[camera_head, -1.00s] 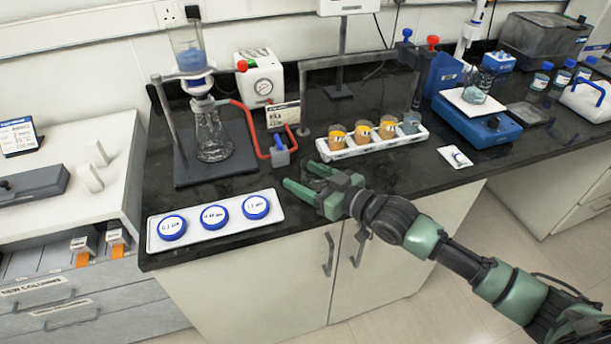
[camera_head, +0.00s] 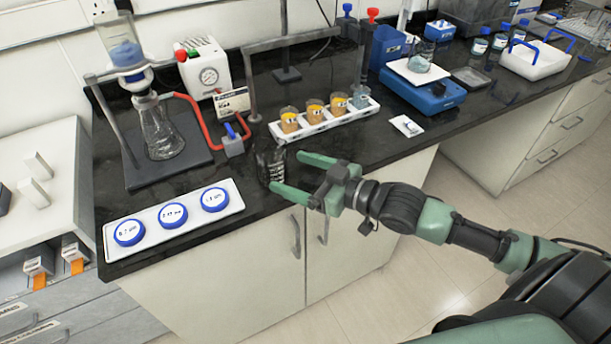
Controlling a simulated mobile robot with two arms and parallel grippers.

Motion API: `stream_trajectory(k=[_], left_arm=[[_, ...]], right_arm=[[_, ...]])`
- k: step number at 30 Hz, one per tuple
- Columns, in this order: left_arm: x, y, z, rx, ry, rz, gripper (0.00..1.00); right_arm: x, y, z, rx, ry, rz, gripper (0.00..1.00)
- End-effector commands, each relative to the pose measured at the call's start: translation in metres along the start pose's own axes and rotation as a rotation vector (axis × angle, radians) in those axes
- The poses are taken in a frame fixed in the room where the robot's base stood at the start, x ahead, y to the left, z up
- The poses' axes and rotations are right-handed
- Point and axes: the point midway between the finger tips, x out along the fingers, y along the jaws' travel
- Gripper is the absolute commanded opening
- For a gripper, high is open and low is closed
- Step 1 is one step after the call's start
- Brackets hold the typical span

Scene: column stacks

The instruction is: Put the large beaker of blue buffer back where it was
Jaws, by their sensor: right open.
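A clear glass beaker with pale markings (camera_head: 270,163) stands upright on the black counter near its front edge, left of my right gripper (camera_head: 286,171). It looks dark, and I cannot make out blue liquid in it. My right gripper is open, its green fingers pointing left at the beaker. The lower fingertip overlaps the beaker's base in the picture; I cannot tell whether they touch. Another beaker with bluish contents (camera_head: 420,63) stands on the blue-based device (camera_head: 424,92) at the back right. My left gripper is out of view.
A white rack (camera_head: 318,127) with amber-filled beakers stands behind. A white tray with blue-rimmed discs (camera_head: 232,187) lies left along the front edge. A filtration stand with flask (camera_head: 160,130) and red tubing is at back left. Clear counter lies right of the beaker.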

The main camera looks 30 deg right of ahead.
Motion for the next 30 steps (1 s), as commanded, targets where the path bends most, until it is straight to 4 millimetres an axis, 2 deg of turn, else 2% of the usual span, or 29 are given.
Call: stream_trajectory(k=[3,9,30], left_arm=[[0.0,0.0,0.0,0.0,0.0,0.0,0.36],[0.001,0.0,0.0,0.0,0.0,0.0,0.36],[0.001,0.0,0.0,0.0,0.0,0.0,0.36]], right_arm=[[-0.014,0.0,0.002,0.002,-0.003,0.002,0.83],[-0.025,0.0,0.0,0.001,-0.001,0.001,0.83],[-0.026,0.0,0.0,0.001,0.0,0.001,0.83]])
